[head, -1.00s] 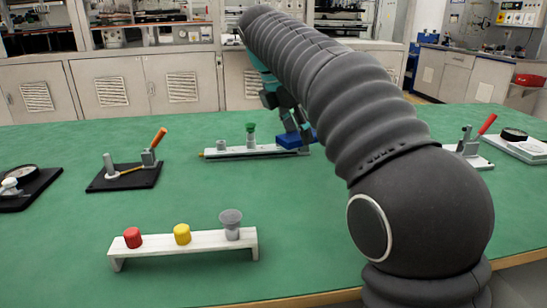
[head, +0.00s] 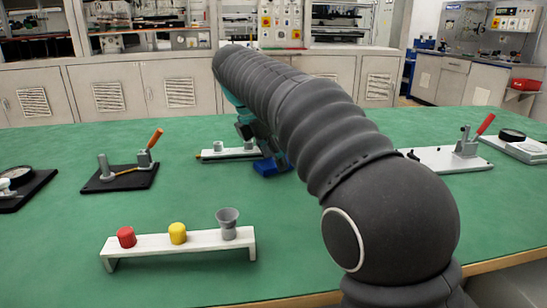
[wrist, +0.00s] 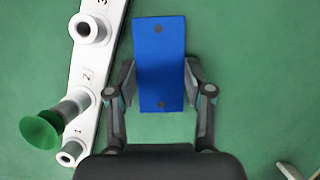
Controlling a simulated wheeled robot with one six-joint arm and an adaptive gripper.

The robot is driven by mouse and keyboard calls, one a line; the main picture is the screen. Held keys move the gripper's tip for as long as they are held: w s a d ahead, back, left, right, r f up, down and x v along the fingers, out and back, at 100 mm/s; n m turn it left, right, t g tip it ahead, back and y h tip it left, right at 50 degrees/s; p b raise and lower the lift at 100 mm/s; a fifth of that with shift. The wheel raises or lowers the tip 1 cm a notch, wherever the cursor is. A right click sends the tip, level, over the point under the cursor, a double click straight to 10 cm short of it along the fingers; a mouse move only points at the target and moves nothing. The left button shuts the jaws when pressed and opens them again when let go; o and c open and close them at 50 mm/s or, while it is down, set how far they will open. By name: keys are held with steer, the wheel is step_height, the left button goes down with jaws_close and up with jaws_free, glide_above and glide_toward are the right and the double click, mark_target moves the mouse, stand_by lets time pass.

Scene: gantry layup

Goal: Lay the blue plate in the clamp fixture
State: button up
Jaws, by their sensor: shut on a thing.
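The blue plate (head: 272,168) is a flat rectangle, held in front of the white numbered rail. In the wrist view the plate (wrist: 159,55) shows two small dark holes, with one finger at each long side. My gripper (wrist: 160,82) is shut on it; the plate's height over the table is hard to judge. Two lever clamps are in view. One, with a red handle, stands on a white base (head: 440,160) at the right. The other, with an orange handle, stands on a black base (head: 117,180) at the left.
The white rail (head: 216,155) with posts and a green-topped piece (wrist: 40,130) lies left of the plate in the wrist view. A white rack (head: 200,242) with red, yellow and grey pieces stands in front. Dials (head: 513,136) sit at both sides. The green table's middle is clear.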

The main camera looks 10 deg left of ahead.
steer(key=shift+f, duration=0.1)
steer(key=o, duration=1.3)
